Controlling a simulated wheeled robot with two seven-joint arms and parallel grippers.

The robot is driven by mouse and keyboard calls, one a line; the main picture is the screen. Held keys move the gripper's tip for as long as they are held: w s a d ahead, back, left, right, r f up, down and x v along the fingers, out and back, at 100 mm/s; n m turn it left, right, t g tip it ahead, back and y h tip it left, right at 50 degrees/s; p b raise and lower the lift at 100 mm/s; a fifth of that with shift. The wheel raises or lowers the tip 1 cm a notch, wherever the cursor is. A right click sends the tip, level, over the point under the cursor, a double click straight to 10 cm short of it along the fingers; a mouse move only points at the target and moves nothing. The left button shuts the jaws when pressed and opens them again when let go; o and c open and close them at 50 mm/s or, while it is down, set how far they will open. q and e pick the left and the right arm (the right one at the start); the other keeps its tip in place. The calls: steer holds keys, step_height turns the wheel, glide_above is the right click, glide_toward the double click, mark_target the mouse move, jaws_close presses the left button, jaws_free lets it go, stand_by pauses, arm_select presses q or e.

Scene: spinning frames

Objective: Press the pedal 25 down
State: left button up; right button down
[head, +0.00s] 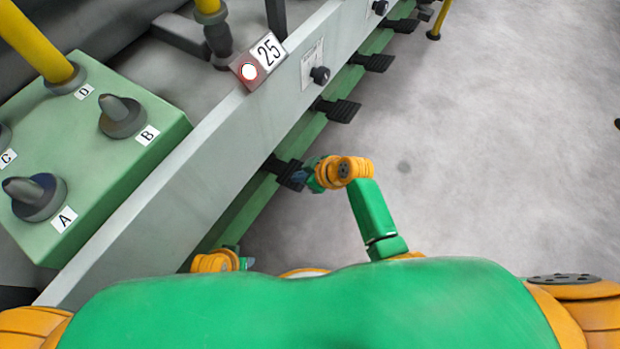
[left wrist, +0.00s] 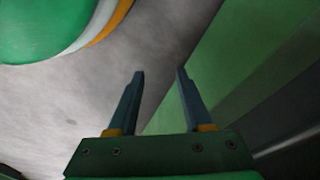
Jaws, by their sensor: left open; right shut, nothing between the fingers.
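The number plate 25 (head: 271,50) sits on top of the grey rail, beside a lit lamp (head: 249,72) with a red rim. Black ribbed pedals stick out from the green base below the rail. The nearest pedal (head: 284,168) is partly covered by my right gripper (head: 300,180), which is shut and empty at its outer end. I cannot tell whether they touch, nor whether this pedal belongs to plate 25. Another pedal (head: 341,110) lies farther along. My left gripper (left wrist: 160,76) is open and empty in the left wrist view; in the head view my body mostly hides it.
The long grey rail (head: 200,150) runs diagonally on the left. A green box (head: 95,160) with dark knobs lettered A to D stands behind it. More pedals (head: 372,62) continue up the rail. The grey floor (head: 480,130) on the right is clear.

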steer(key=shift+f+b, duration=0.9)
steer(key=shift+f, duration=0.65)
steer(key=shift+d+f+b, duration=0.1)
steer(key=shift+f+b, duration=0.15)
steer(key=shift+b, duration=0.1)
steer(key=shift+s+d+r, duration=0.1)
steer(key=shift+r, duration=0.05)
arm_select(q)
steer(key=shift+w+r+b, duration=0.6)
steer(key=shift+w+r, duration=0.05)
steer(key=shift+r, duration=4.15)
arm_select(e)
steer(key=shift+f, duration=0.45)
arm_select(q)
steer(key=s+f+p, duration=0.2)
steer(key=f+p, duration=0.1)
steer(key=f, duration=0.4)
steer(key=s+a+f+p, duration=0.1)
steer(key=s+f+p, duration=0.2)
steer(key=f, duration=0.3)
steer(key=shift+s+f+p, duration=0.15)
steer(key=shift+f+p, duration=0.2)
steer(key=shift+p, duration=0.1)
arm_select(e)
steer(key=s+d+r, duration=0.3)
steer(key=s+d, duration=0.1)
steer(key=d, duration=0.1)
steer(key=shift+s+d, duration=0.15)
steer(key=shift+d, duration=0.2)
